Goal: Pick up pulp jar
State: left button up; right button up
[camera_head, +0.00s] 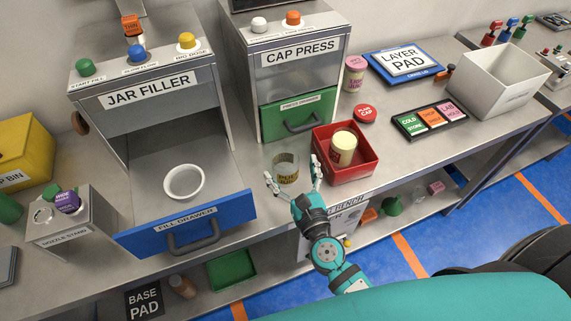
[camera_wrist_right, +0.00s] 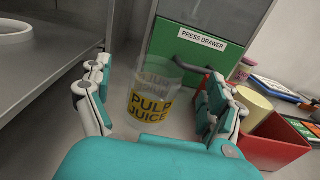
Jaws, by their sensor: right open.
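The pulp jar (camera_head: 285,168) is a clear, open-topped jar with a yellow label. It stands upright on the bench in front of the green press drawer. In the right wrist view the jar (camera_wrist_right: 151,98) shows its label, "PULP JUICE", between the fingers. My right gripper (camera_head: 293,180) is open, with its fingers on either side of the jar's near side. In the right wrist view the gripper (camera_wrist_right: 153,106) has a visible gap on the left of the jar; whether the right finger touches cannot be told. My left gripper is not in view.
A red bin (camera_head: 361,171) holding a cream cylinder (camera_head: 343,148) stands close to the right of the jar. The open fill drawer (camera_head: 185,222) with a white ring is to the left. The cap press (camera_head: 290,60) rises behind. A red pulp cap (camera_head: 366,113) lies farther right.

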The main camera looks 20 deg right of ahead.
aim_at(282, 150)
jog(key=w, duration=0.2)
jog(key=w+f+p, duration=0.1)
jog(key=w, duration=0.2)
jog(key=shift+w+f, duration=0.1)
jog(key=shift+w, duration=0.05)
jog(key=c, duration=1.2)
jog(key=shift+c, duration=0.2)
